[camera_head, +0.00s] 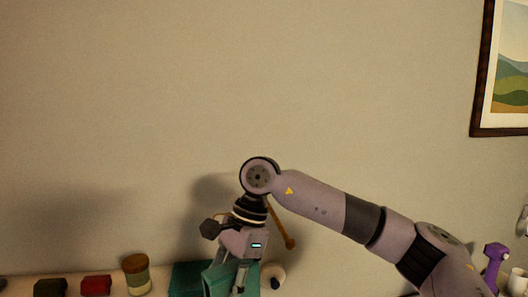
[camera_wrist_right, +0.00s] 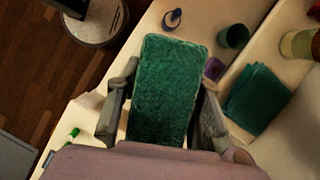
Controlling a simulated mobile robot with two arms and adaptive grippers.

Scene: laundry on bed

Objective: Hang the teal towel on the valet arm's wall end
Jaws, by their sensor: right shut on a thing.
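The teal towel (camera_wrist_right: 166,85) hangs between the fingers of my right gripper (camera_wrist_right: 163,116), which is shut on it. In the head view the right gripper (camera_head: 232,272) points down above the shelf at the bottom, with part of the towel (camera_head: 216,281) beside its fingers. A brown wooden rod with a round knob (camera_head: 290,243), which looks like the valet arm, slants down just right of the right gripper. Its upper part is hidden behind my wrist, so I cannot see its wall end. The towel is apart from the knob. My left gripper is in neither view.
Another folded teal cloth (camera_wrist_right: 257,98) lies on the pale surface. Along the shelf stand a dark block (camera_head: 50,287), a red block (camera_head: 96,286) and a lidded jar (camera_head: 136,275). A purple bottle (camera_head: 493,263) and white mug (camera_head: 518,283) stand right.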

